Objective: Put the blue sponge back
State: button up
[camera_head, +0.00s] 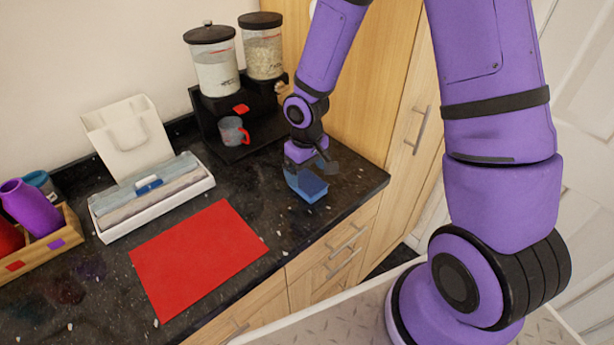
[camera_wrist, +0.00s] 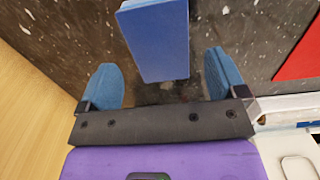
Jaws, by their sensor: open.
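The blue sponge (camera_head: 312,188) is a small block on the dark counter, near the front edge at the right. My gripper (camera_head: 304,175) is just above and behind it, pointing down, partly hiding it. In the wrist view the sponge (camera_wrist: 157,42) shows between the two blue finger pads, with a gap on each side. My gripper (camera_wrist: 163,62) is open and holds nothing. A white tray (camera_head: 158,215) with folded grey cloths and a blue tag (camera_head: 148,184) stands to the left.
A red mat (camera_head: 198,258) lies on the counter left of the sponge. A black stand (camera_head: 240,147) with two jars (camera_head: 214,62) and a grey mug (camera_head: 232,131) is behind. Bare counter lies between the sponge and mat.

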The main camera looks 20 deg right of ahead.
notch_tip(320, 180, up, 10)
notch_tip(320, 180, up, 16)
jog(key=m+t+h, duration=0.1)
jog(key=m+t, duration=0.1)
jog(key=t, duration=0.1)
send_over(307, 180)
jog(key=s+d, duration=0.5)
jog(key=s, duration=0.4)
jog(key=s+d+r+t, duration=0.1)
jog(key=s+r, duration=0.2)
jog(key=s, duration=0.3)
jog(key=s+d+r+m+t+y, duration=0.1)
jog(key=s+r, duration=0.3)
jog(key=s, duration=0.2)
jog(key=shift+s+r+m, duration=0.15)
jog(key=shift+r+m, duration=0.1)
jog(key=shift+m, duration=0.05)
